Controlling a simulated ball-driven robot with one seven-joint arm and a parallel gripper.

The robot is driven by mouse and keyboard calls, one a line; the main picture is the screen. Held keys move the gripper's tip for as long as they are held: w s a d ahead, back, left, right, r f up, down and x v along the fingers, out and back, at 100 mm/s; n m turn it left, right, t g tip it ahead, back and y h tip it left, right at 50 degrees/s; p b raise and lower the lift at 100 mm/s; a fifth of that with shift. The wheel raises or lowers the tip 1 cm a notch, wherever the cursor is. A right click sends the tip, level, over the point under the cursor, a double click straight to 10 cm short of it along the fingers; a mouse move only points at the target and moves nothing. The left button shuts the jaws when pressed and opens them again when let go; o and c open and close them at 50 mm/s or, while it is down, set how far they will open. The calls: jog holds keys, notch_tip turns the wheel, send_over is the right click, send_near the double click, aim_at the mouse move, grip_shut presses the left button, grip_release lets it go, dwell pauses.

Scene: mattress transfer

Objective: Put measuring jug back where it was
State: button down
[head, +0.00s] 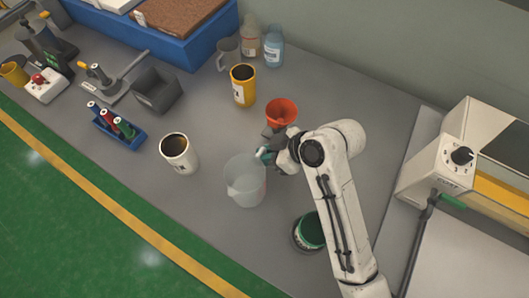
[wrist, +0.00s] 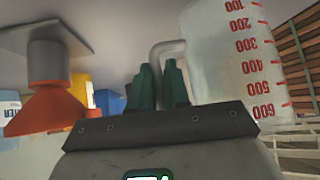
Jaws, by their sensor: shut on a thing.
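The measuring jug (head: 245,180) is clear, whitish plastic with a side handle. It is at the middle of the grey bench in the head view. In the wrist view the jug (wrist: 238,65) is at the upper right, with red graduation marks. My gripper (head: 264,154) is at the jug's upper right side, with its teal fingers shut on the handle. In the wrist view the fingers (wrist: 161,88) stand on either side of the handle. I cannot tell whether the jug touches the bench.
An orange funnel (head: 281,112) stands close behind my gripper. A white tin (head: 179,153) is left of the jug, and a yellow tin (head: 243,86) stands behind. A dark green-topped round container (head: 309,231) is near my arm. A machine (head: 470,165) stands at right.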

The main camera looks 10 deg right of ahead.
jog(key=shift+f, duration=0.25)
jog(key=c, duration=1.1)
grip_release()
jog(key=shift+f, duration=0.1)
jog(key=v, duration=1.2)
jog(key=shift+b, duration=0.45)
jog(key=shift+d, duration=0.1)
